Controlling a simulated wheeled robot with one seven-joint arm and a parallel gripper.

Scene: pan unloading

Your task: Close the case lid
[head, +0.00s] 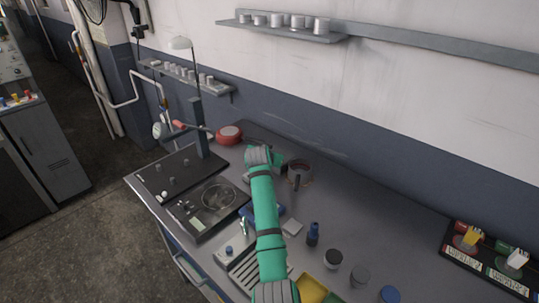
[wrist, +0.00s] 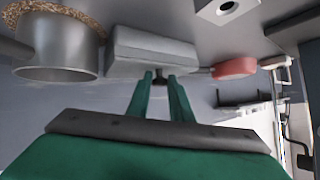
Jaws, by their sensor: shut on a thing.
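In the wrist view my gripper (wrist: 158,86) has its two green fingers drawn together around a small dark knob (wrist: 161,77). The knob sits at the edge of a light grey box-like piece (wrist: 150,50). I cannot tell whether this piece is the case lid or how far it is tilted. In the head view my green arm reaches over the bench and hides the fingertips and what they hold. A flat dark case-like unit (head: 186,218) with a round dish (head: 219,196) on it lies left of my arm.
A round pan (head: 300,168) stands right of my arm, close to the grey piece in the wrist view. A red round item (head: 229,133) is on the left. The wall is close behind.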

